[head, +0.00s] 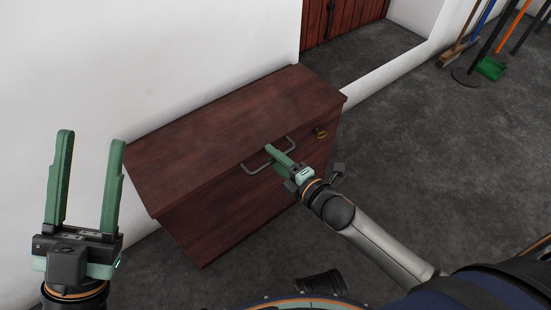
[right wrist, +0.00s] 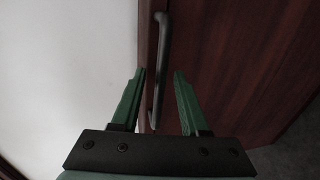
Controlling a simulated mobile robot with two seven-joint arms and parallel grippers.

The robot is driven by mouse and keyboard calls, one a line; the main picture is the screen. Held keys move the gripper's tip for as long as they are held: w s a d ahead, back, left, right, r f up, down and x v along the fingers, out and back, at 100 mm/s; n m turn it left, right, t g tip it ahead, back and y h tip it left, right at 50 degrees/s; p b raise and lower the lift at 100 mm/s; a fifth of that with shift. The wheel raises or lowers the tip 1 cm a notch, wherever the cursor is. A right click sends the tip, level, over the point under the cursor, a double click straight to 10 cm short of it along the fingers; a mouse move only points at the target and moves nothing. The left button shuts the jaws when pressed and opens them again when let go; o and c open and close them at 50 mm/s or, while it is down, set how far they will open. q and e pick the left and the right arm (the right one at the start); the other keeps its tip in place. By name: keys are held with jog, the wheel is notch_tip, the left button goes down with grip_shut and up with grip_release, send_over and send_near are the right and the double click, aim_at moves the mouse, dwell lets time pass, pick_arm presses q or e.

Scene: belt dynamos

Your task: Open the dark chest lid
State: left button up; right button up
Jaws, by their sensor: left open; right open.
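The dark chest (head: 225,215) is reddish-brown wood and stands against the white wall. Its lid (head: 225,125) lies flat and closed. A grey bar handle (head: 255,168) is on the upper front of the chest. My right gripper (head: 270,150) is at the handle, with its green fingers pointing toward the lid edge. In the right wrist view the handle (right wrist: 161,60) runs between the two open fingers (right wrist: 158,75); I cannot tell whether either touches it. My left gripper (head: 88,135) is open and empty, raised at the left, apart from the chest.
A brass ring fitting (head: 320,133) is on the chest front, right of the handle. A red wooden door (head: 338,20) is behind. Brooms and a green dustpan (head: 491,68) stand far right. The grey floor (head: 430,160) right of the chest is clear.

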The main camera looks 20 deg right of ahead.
grip_shut()
dwell(1.4)
